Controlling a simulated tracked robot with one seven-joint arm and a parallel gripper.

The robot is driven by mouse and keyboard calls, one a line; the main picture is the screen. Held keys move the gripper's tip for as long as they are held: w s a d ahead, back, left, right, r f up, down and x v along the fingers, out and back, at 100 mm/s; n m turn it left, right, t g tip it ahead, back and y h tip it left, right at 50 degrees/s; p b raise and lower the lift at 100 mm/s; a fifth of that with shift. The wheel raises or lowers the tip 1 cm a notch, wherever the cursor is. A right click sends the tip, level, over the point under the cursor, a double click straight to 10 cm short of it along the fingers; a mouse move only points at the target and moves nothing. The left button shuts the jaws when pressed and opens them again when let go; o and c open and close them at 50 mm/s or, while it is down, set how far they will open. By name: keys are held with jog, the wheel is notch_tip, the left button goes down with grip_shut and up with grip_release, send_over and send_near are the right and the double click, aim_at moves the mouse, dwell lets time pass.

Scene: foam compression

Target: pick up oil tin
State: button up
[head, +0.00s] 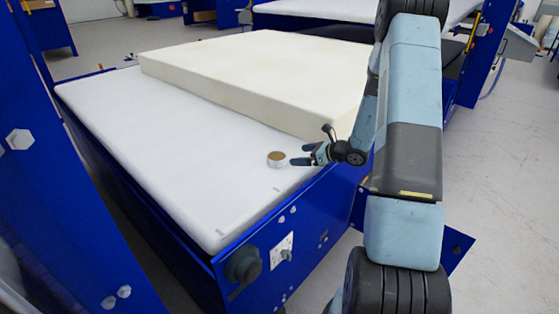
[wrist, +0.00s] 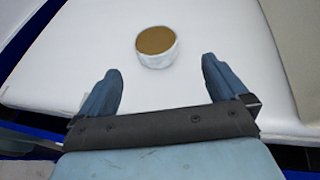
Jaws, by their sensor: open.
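The oil tin (head: 276,159) is a small round tin with a brown top and a pale side. It stands upright on the white bed of the blue machine, near the front right edge. In the wrist view the tin (wrist: 156,46) lies ahead of my gripper (wrist: 161,80), beyond the fingertips and roughly centred between them. My gripper (head: 305,155) is open and empty, just right of the tin in the head view. The fingers appear apart from the tin.
A thick cream foam slab (head: 250,75) lies on the bed (head: 150,130) behind the tin. A blue frame post (head: 30,150) stands at the left. The machine's front panel (head: 285,250) has a dark knob. The white bed left of the tin is clear.

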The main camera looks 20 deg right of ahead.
aim_at(280, 157)
jog(key=x, duration=0.6)
jog(key=shift+x, duration=2.95)
jog(key=shift+s+a, duration=0.1)
jog(key=shift+s, duration=0.05)
jog(key=c, duration=1.2)
